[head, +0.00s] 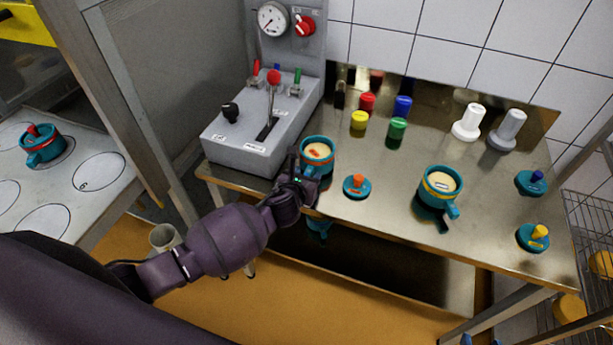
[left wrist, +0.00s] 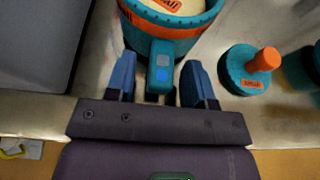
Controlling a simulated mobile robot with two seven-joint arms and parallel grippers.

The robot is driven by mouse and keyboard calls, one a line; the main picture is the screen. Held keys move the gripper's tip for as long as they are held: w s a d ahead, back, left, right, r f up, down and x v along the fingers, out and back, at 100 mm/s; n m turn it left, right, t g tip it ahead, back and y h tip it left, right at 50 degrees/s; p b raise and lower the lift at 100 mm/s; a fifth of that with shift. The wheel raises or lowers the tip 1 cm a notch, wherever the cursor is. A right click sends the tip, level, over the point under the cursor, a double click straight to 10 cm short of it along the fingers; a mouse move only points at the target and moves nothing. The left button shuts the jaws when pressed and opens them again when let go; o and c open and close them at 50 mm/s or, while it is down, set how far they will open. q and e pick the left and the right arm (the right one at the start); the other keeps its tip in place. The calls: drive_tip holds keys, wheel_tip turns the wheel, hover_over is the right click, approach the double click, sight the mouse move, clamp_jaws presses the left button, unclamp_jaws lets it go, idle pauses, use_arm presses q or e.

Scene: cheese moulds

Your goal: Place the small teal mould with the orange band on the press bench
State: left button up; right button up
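The small teal mould with the orange band (head: 318,164) stands upright on the metal press bench (head: 375,222), near its left front corner. It is open on top, with pale filling and an orange label; it also shows in the left wrist view (left wrist: 195,38). My left gripper (head: 299,182) is at its handle (left wrist: 161,62). The fingers (left wrist: 160,85) are open on either side of the handle, with gaps visible. Two small blue tips at the bottom edge of the head view may be my right gripper (head: 480,341); its state is unclear.
A teal lid with an orange knob (head: 357,187) lies right of the mould. A yellow-banded teal mould (head: 437,194) stands further right. The grey control box (head: 243,143) is close on the left. Coloured pegs (head: 397,129) stand behind. Bare bench lies between.

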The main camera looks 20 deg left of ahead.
use_arm(q)
drive_tip(key=shift+r, duration=0.1)
drive_tip(key=shift+s+r, duration=0.1)
drive_tip(key=shift+s, duration=0.05)
drive_tip(key=p+v, duration=0.1)
drive_tip(key=v, duration=1)
drive_tip(key=shift+s, duration=0.35)
drive_tip(key=s+a+f+n, duration=0.2)
drive_tip(key=s+n, duration=0.3)
drive_tip(key=n, duration=0.7)
drive_tip(key=s+a+f+n+g, duration=0.1)
drive_tip(key=s+a+f+n, duration=0.2)
drive_tip(key=s+n, duration=0.3)
drive_tip(key=s+a+f+n+g, duration=0.1)
drive_tip(key=s+a+f+n, duration=0.2)
drive_tip(key=n, duration=1.4)
drive_tip(key=s+a, duration=0.1)
drive_tip(key=s, duration=0.2)
drive_tip(key=shift+n+y, duration=0.3)
drive_tip(key=shift+f, duration=0.15)
